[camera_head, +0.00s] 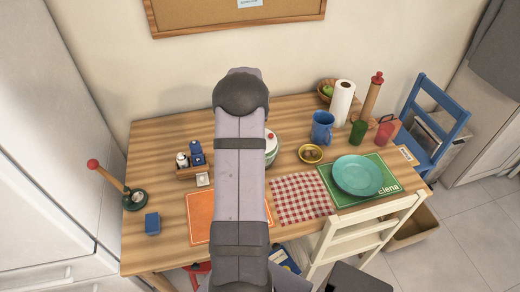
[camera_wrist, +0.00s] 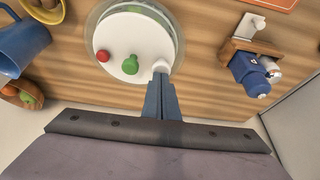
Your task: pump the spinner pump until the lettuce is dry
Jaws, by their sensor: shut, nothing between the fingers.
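The salad spinner (camera_wrist: 98,22) stands on the table, with a round white lid and a clear rim. A green knob (camera_wrist: 130,64) stands on the lid near its middle, and a smaller red knob (camera_wrist: 103,56) is to its left. I cannot tell from the picture whether the green knob is up or down. My gripper (camera_wrist: 161,68) is shut and empty, its tips over the lid's edge, right of the green knob and apart from it. In the head view my arm covers most of the spinner (camera_head: 273,151) and hides the gripper.
A blue mug (camera_head: 322,125), a yellow bowl (camera_head: 311,154), a paper towel roll (camera_head: 342,102) and a teal plate (camera_head: 357,175) are right of the spinner. A wooden caddy (camera_head: 187,173) with shakers is left.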

